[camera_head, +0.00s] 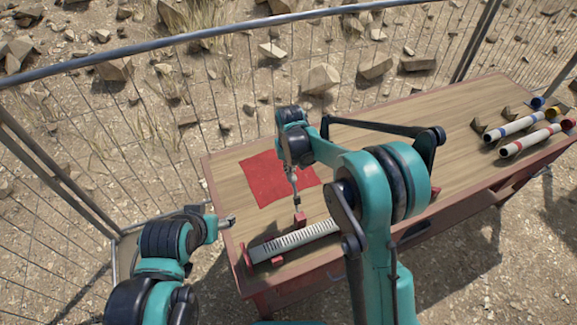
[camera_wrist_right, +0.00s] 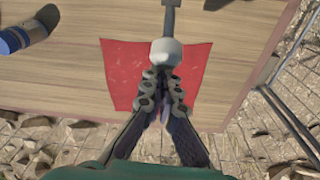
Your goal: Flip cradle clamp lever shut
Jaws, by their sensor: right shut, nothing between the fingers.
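The cradle (camera_head: 306,238) is a pale, ribbed trough with red end pieces along the near side of the table. Its clamp lever (camera_head: 297,201) rises from a red block (camera_head: 299,219) on the cradle and looks near upright. In the right wrist view the lever's pale round knob (camera_wrist_right: 166,52) is just beyond my fingertips. My right gripper (camera_head: 293,170) is shut and empty, at or very near the knob; whether it touches, I cannot tell. It also shows in the right wrist view (camera_wrist_right: 162,92). My left gripper (camera_head: 229,221) is by the table's left edge; its jaws are too small to read.
A red mat (camera_head: 262,180) lies flat on the wooden table (camera_head: 380,140) behind the cradle. Several banded white tubes (camera_head: 515,127) lie at the right end. A wire fence (camera_head: 215,75) runs behind the table. My right arm hides the cradle's right part.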

